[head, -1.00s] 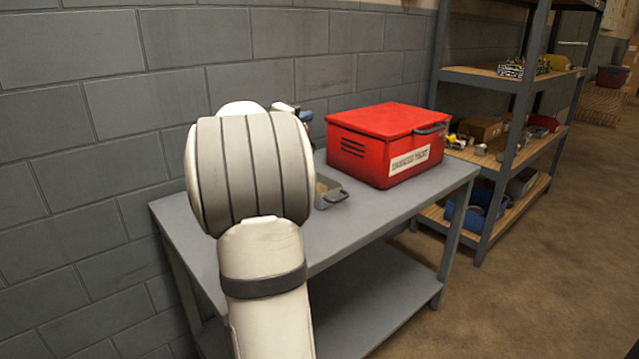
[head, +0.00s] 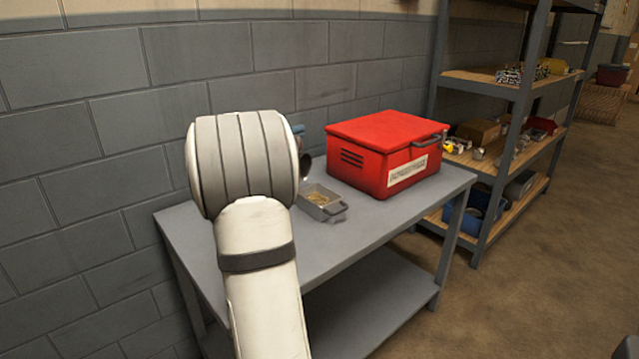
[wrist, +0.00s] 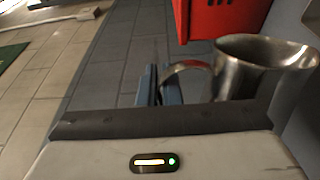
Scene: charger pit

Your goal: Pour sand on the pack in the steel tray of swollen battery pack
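The small steel tray (head: 338,209) sits on the grey bench, in front of the red box. A tan patch (head: 318,197) shows inside it; I cannot tell sand from pack there. In the wrist view the blue fingers of my gripper (wrist: 160,88) are shut on the handle of a steel mug (wrist: 262,68). In the head view my arm hides most of the gripper and mug. A dark rounded part of the mug (head: 305,166) shows beside the arm, above and behind the tray, seemingly tipped. The mug's contents cannot be seen.
The red lidded box (head: 385,152) stands on the bench (head: 375,226), close behind and right of the tray. A grey block wall is behind the bench. A shelf unit (head: 500,90) with assorted goods stands to the right. The bench's front right is clear.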

